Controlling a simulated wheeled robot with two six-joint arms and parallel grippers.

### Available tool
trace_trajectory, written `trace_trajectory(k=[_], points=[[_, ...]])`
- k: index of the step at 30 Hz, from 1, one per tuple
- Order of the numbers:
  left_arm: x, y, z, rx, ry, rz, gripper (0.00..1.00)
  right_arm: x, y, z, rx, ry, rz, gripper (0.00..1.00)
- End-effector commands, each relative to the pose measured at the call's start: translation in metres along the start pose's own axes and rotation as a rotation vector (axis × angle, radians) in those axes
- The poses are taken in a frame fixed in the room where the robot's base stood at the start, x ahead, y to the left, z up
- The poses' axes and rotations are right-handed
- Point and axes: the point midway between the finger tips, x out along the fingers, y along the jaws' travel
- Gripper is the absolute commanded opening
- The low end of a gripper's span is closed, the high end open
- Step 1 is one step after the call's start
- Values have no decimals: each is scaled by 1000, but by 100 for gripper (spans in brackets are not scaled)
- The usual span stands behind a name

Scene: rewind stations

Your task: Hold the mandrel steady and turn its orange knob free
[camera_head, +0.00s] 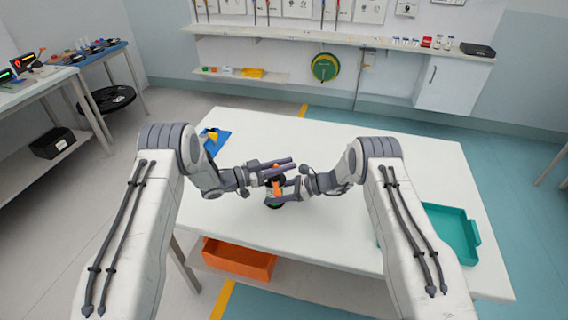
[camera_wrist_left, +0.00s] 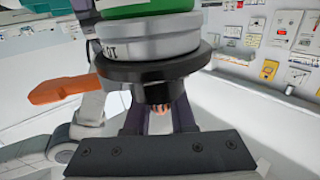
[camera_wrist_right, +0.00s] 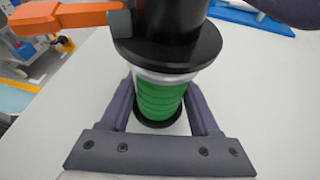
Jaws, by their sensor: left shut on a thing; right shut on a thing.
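The mandrel (camera_head: 275,205) is upright between my two grippers over the white table, with a green body (camera_wrist_right: 160,100), a pale ring and a black flange (camera_wrist_right: 168,45). I cannot tell whether its foot touches the table. Its orange knob (camera_wrist_right: 68,15) is at the top; in the left wrist view one orange arm (camera_wrist_left: 58,92) sticks out to the left. My left gripper (camera_head: 284,167) is shut at the knob, its fingers around the black upper end (camera_wrist_left: 157,92). My right gripper (camera_head: 287,190) is lower and shut on the green body; its fingertips are partly hidden.
A blue mat (camera_head: 214,142) with a yellow piece lies at the table's (camera_head: 330,240) back left. A teal tray (camera_head: 452,232) is at the right. An orange bin (camera_head: 240,260) sits below the front edge.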

Motion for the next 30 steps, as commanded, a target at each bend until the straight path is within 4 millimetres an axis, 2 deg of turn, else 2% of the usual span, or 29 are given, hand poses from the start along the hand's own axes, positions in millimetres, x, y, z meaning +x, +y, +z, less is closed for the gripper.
trace_trajectory(k=[11, 12, 14, 15, 25, 30], points=[[0, 0, -1, 2, 0, 32, 0, 0, 0, 0, 0, -1, 2, 0], [0, 0, -1, 2, 0, 32, 27, 0, 0, 0, 0, -1, 2, 0], [0, 0, -1, 2, 0, 31, 50, 0, 0, 0, 0, 0, 1, 0], [0, 0, -1, 2, 0, 32, 54, 0, 0, 0, 0, -1, 1, 0], [0, 2, 0, 0, 0, 25, 54, 0, 0, 0, 1, 0, 0, 0], [1, 0, -1, -2, 2, -52, 54, 0, 0, 0, 1, 0, -1, 0]])
